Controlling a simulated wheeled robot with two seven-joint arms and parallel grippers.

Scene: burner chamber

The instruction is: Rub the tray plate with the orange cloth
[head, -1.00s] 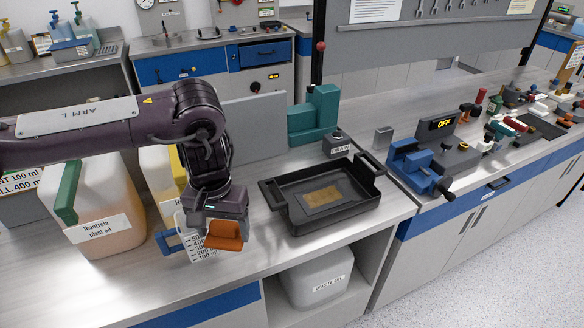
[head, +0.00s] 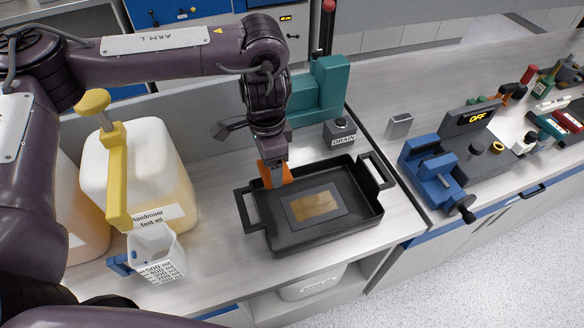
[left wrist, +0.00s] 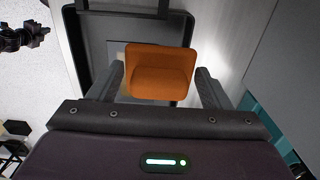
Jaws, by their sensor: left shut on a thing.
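The orange cloth (head: 274,174) is a small folded block held in my left gripper (head: 270,163). In the left wrist view the cloth (left wrist: 160,72) sits between the two grey fingers of the gripper (left wrist: 160,85), which is shut on it. The cloth is over the back left part of the black tray (head: 272,240); I cannot tell whether it touches the tray. The tray plate (head: 316,205), a brassy rectangle with a grey border, lies on the tray floor, right of and nearer than the cloth. In the wrist view the cloth covers most of the plate.
A white measuring jug (head: 158,252) and a yellow-handled oil canister (head: 150,165) stand left of the tray. A DRAIN block (head: 340,131) and a teal fixture (head: 318,92) stand behind it. A blue vise (head: 432,172) is to the right. Bench before the tray is clear.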

